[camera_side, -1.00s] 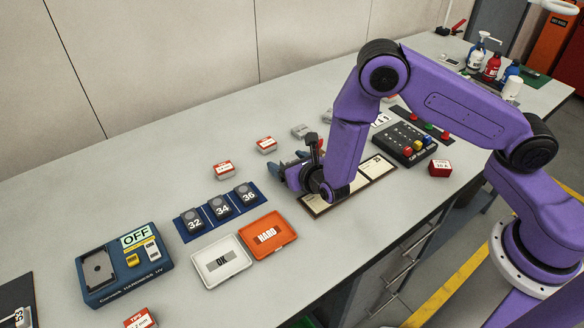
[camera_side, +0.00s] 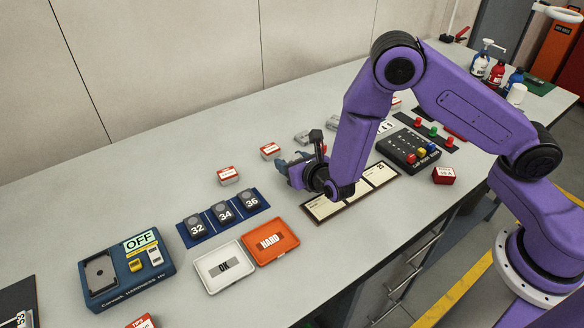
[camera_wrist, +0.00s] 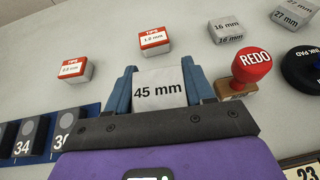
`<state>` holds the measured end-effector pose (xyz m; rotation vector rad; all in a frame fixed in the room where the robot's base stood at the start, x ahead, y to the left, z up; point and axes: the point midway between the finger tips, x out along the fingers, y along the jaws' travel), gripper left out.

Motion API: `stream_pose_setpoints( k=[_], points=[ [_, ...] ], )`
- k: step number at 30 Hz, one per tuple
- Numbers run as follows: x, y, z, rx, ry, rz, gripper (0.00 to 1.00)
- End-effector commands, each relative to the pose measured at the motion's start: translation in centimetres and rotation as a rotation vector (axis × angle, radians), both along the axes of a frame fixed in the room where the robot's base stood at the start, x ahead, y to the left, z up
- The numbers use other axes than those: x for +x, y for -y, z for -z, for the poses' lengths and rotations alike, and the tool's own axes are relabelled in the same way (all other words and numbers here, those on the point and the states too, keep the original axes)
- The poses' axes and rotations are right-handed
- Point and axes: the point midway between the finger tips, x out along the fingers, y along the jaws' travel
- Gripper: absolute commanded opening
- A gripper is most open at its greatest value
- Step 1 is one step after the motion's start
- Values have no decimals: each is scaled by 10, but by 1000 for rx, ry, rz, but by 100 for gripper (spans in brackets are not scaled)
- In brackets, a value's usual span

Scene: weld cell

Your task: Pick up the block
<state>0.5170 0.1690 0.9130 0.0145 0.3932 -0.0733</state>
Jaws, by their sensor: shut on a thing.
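My gripper (camera_wrist: 160,74) is shut on a grey block marked 45 mm (camera_wrist: 158,92). The block sits between the two blue fingers in the wrist view, its label facing the camera. In the side view my gripper (camera_side: 292,168) hangs over the bench, behind the wooden-framed card board, and the block cannot be made out there. I cannot tell how far the block is above the bench.
A red REDO stamp (camera_wrist: 250,70) stands close to the right finger. Red-white TIPS boxes (camera_wrist: 155,41) (camera_wrist: 75,69) stand beyond and left. Grey blocks (camera_wrist: 225,30) lie further back. The numbered rack (camera_side: 222,215), orange HARD tray (camera_side: 270,241) and white OK tray (camera_side: 222,267) are to the left.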

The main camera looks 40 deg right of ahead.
Motion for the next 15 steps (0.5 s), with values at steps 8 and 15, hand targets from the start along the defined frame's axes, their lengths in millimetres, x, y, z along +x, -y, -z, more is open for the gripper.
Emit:
stream_pose_setpoints(
  k=[8,15],
  points=[
    [-35,11,-51,3,4,-3,13],
    [-80,25,-81,0,2,-5,13]
  ],
)
